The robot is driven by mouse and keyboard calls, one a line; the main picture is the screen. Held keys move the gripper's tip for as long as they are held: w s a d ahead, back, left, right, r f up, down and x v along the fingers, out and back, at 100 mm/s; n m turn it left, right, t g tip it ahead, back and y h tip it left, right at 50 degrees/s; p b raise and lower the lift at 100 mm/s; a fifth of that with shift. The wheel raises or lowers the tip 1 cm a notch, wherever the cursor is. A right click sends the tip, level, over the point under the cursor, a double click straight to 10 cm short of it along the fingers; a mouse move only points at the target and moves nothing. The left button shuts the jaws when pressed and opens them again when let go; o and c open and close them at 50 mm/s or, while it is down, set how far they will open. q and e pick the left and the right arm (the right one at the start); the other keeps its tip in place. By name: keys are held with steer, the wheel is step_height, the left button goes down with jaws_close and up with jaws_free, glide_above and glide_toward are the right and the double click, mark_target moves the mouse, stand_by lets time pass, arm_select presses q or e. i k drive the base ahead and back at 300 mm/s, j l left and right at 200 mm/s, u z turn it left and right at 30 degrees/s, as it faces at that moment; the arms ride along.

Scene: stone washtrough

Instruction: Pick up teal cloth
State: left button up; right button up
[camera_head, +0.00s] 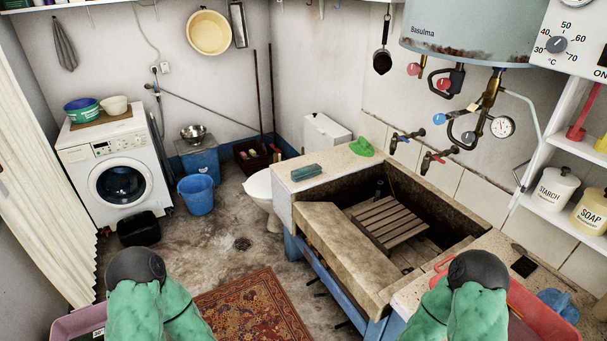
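A teal folded cloth (306,171) lies flat on the pale stone ledge at the left end of the washtrough (327,213). Nothing covers it. Two of my green-covered arms show at the bottom edge, left and right, each topped by a dark rounded joint. No gripper fingers show on either arm, so I cannot see my grippers. Both visible arm parts are well apart from the cloth.
A green object (362,147) lies on the ledge behind the cloth. A wooden slatted rack (390,222) sits inside the trough. Taps (407,137) stick out from the wall above the trough. A red basin (540,315) is at lower right. A patterned rug (252,310) covers the floor.

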mark_target(305, 173)
steer(key=z, duration=1.7)
steer(key=u, duration=1.7)
steer(key=i+j+u, duration=0.1)
steer(key=i, duration=0.35)
steer(key=i+j+u, duration=0.1)
steer(key=i, duration=0.35)
